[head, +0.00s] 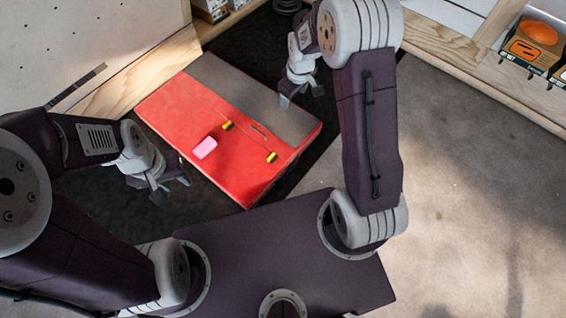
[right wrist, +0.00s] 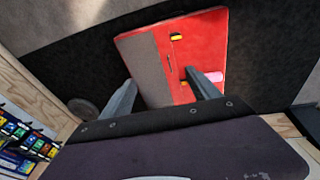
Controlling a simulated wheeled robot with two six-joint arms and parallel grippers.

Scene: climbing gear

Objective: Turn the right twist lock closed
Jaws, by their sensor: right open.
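A red pad (head: 180,110) with a grey strip lies flat on dark matting. Two small black-and-yellow twist locks sit on it: the left one (head: 227,125) and the right one (head: 271,157). In the right wrist view the right lock (right wrist: 176,37) shows near the pad's edge; the left one is mostly hidden behind a finger. My right gripper (head: 301,97) is open and empty above the pad's grey side, apart from both locks; its fingers also show in the right wrist view (right wrist: 160,78). My left gripper (head: 171,190) looks open and empty, left of the pad.
A pink block (head: 204,148) lies on the pad near the left lock. A pale panel with wooden edging (head: 130,75) stands at the back left. Boxes with an orange item (head: 538,35) stand on the right. Grey floor (head: 460,170) right of the pad is clear.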

